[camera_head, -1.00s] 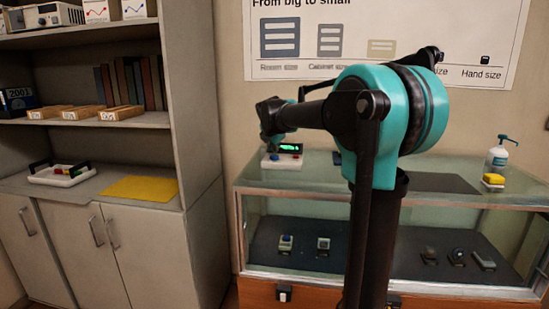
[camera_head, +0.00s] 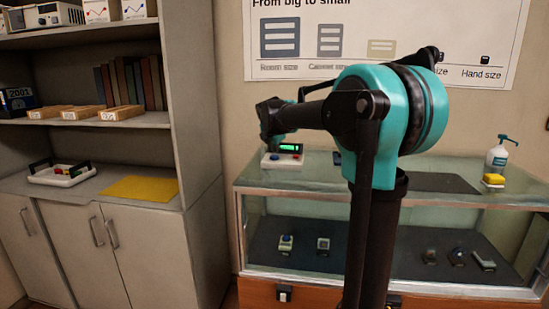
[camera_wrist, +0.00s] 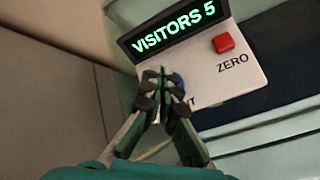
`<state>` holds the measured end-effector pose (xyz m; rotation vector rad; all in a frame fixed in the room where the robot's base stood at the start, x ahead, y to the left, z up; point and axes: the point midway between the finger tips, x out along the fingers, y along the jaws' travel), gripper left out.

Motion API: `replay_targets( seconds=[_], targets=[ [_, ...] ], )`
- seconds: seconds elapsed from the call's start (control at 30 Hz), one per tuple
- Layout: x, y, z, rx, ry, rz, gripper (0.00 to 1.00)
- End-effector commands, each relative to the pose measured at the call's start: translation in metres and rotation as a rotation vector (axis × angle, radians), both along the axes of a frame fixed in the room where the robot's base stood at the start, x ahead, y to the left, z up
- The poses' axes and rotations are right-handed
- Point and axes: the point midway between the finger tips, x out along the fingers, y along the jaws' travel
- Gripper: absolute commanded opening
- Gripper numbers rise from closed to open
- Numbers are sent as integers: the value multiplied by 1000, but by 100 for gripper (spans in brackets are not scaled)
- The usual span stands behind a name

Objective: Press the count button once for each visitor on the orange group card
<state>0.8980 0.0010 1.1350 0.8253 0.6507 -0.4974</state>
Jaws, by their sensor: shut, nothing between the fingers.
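The visitor counter (camera_head: 283,161) is a white box on the left part of the glass case top. In the wrist view the counter (camera_wrist: 262,80) has a green lit display (camera_wrist: 178,28) reading "VISITORS 5" and a red button (camera_wrist: 223,42) by the word ZERO. My gripper (camera_wrist: 161,74) is shut and empty, with its fingertips over the count button (camera_wrist: 177,80). Only a bit of that blue button shows behind the fingers, and most of its label is covered. I cannot tell whether the fingertips touch it. I cannot make out an orange group card.
The glass case (camera_head: 325,182) holds several small devices. A pump bottle (camera_head: 497,157) and a yellow item (camera_head: 493,180) stand on its right end. A shelf unit at left bears a white tray (camera_head: 62,181) and a yellow sheet (camera_head: 140,188). My arm hides the middle of the case.

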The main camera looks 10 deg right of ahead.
Motion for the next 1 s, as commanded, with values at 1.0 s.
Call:
replay_targets(
  seconds=[1.0],
  targets=[
    [0,0,-11,0,0,0,0]
  ],
)
